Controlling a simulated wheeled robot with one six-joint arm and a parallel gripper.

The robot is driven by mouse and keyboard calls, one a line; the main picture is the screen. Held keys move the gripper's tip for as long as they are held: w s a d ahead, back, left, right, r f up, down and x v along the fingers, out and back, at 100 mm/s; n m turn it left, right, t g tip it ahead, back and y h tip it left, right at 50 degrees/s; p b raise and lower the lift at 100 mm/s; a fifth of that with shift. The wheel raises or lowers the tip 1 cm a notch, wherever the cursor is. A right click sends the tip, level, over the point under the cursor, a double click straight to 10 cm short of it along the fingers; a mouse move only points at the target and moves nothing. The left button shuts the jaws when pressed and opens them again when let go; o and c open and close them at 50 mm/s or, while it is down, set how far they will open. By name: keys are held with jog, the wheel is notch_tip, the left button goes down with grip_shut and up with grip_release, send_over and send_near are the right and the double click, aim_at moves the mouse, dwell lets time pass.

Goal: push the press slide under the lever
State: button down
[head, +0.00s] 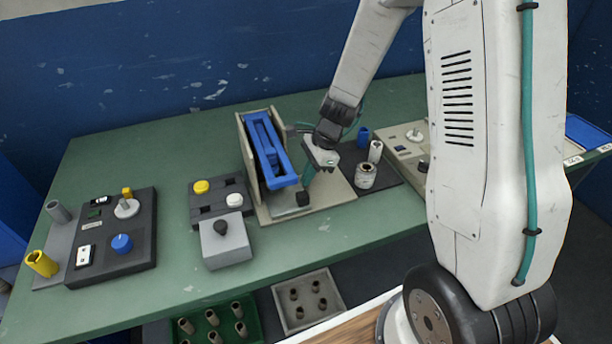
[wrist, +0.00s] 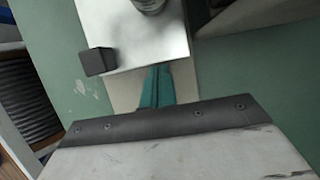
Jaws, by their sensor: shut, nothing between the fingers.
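The press has a pale beige frame (head: 246,160) with a long blue lever (head: 266,150) above its bed. The press slide (wrist: 130,32) is a pale flat plate in the wrist view, with a dark block-shaped knob (wrist: 96,62) at its corner. The knob also shows in the head view (head: 303,198), below my gripper. My gripper (head: 308,178) is to the right of the lever, pointing down, with teal fingers shut and empty. In the wrist view the fingertips (wrist: 158,70) are by the slide's edge; I cannot tell if they touch it.
A dark block with yellow and white knobs (head: 209,200) and a grey box (head: 225,242) stand left of the press. A dark tray with a metal cup (head: 365,176) stands to its right.

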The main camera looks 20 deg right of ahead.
jog(key=shift+a, duration=0.25)
jog(key=shift+d, duration=0.1)
jog(key=d, duration=0.2)
jog(key=d+r, duration=0.1)
jog(key=d, duration=0.2)
jog(key=v, duration=0.9)
jog(key=s+a+r+n+h, duration=0.1)
jog(key=s+r+n, duration=0.4)
jog(key=s, duration=0.3)
jog(key=s+a+r+n+h, duration=0.2)
jog(key=s+r+n, duration=0.3)
jog(key=s+n, duration=0.2)
jog(key=s+a+r+n+t+h, duration=0.1)
jog(key=s+a+r+n, duration=0.1)
jog(key=s+r+n, duration=0.4)
jog(key=s, duration=0.5)
jog(key=shift+a, duration=0.25)
